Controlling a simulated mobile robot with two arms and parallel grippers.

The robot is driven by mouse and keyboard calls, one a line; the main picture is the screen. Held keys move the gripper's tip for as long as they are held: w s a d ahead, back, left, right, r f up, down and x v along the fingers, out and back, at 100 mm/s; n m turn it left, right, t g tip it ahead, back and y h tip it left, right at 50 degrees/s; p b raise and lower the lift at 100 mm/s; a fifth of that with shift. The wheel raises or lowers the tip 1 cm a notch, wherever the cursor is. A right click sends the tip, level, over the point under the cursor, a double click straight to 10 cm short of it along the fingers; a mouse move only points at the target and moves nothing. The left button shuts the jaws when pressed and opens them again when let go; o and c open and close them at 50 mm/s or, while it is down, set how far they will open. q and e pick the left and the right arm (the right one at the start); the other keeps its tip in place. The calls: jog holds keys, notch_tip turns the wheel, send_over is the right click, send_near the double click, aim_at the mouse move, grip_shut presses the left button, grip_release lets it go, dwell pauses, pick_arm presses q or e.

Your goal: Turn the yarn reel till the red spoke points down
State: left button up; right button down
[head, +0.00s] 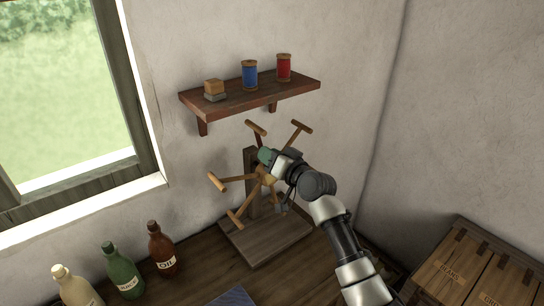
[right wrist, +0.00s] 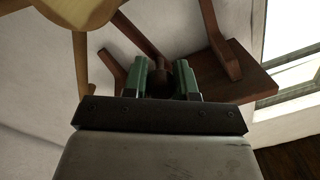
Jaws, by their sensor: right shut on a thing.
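The yarn reel stands on a flat wooden base (head: 265,240) with an upright post (head: 250,195) in the head view. Its tan spokes with crossbars fan out around the hub, one pointing left (head: 218,182). The red spoke (head: 258,140) points up, leaning slightly left. My right gripper (head: 266,155), with green fingers, is at this spoke and partly covers it and the hub. In the right wrist view the green fingers (right wrist: 163,80) are shut on the reddish spoke (right wrist: 142,36), with the tan hub (right wrist: 75,10) at upper left. My left gripper is not in view.
Bottles (head: 122,268) stand at the lower left. A wooden crate (head: 470,275) is at the lower right. A window is at the left.

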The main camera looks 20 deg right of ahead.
aim_at(247, 201)
jog(key=s+a+f+n+b, duration=0.35)
jog(key=a+f+n, duration=0.4)
jog(key=n, duration=0.45)
jog(key=f+n+b, duration=0.1)
jog(key=f+n, duration=0.1)
jog(key=n, duration=0.1)
jog(key=w+d+f+n+h+b, duration=0.1)
jog(key=f+n+b, duration=0.1)
jog(key=f+n, duration=0.1)
jog(key=d+f+n+b, duration=0.1)
jog(key=f+n, duration=0.2)
jog(key=shift+w+f+n+h, duration=0.2)
jog(key=shift+w+n+h, duration=0.05)
jog(key=shift+n+h, duration=0.05)
jog(key=w+d+f+n+b, duration=0.2)
jog(key=d+f+n+b, duration=0.2)
jog(key=d+n, duration=0.3)
jog(key=shift+w+d+n+b, duration=0.3)
jog(key=shift+n+b, duration=0.25)
jog(key=shift+n, duration=1.15)
